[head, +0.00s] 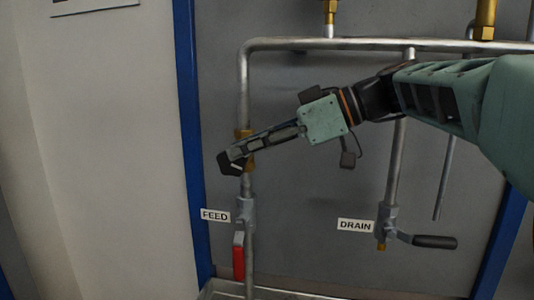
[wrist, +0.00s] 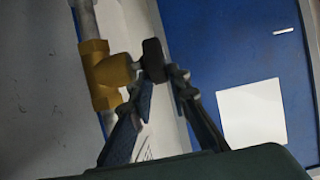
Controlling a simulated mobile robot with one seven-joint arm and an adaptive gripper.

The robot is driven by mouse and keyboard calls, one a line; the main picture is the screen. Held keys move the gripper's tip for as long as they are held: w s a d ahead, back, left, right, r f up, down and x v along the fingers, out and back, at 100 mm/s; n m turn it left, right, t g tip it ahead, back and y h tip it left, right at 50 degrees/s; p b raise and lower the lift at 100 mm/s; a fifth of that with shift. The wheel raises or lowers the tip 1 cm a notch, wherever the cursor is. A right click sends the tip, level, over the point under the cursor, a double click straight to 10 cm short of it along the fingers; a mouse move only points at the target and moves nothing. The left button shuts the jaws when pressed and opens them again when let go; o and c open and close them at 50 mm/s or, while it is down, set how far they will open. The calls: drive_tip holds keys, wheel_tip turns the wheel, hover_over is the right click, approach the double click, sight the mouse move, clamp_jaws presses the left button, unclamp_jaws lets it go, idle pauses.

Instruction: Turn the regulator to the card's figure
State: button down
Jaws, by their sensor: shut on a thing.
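The regulator is a brass body on the left vertical pipe in the head view (head: 249,164), partly hidden by my gripper. In the wrist view its brass body (wrist: 105,74) has a side stem ending in a dark knob (wrist: 153,60). My gripper (head: 232,160) reaches it from the right. In the wrist view the fingertips (wrist: 163,80) are closed on the dark knob, one on each side. A white sheet with a dark edge (head: 95,5) is cut off at the top left of the head view; no figure on it is readable. No dial reading shows.
Below the regulator are the FEED label (head: 215,216) and a red lever (head: 238,256). The DRAIN label (head: 356,225) and a dark-handled valve (head: 435,241) are at right. A pipe (head: 330,44) runs across above my arm. A blank white square (wrist: 252,112) is on a blue panel.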

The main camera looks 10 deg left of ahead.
idle(0.3)
drive_tip(key=c, duration=2.1)
unclamp_jaws()
drive_tip(key=w+v, duration=0.1)
drive_tip(key=v, duration=1.1)
drive_tip(key=shift+s, duration=0.45)
drive_tip(key=shift+w+d, duration=0.1)
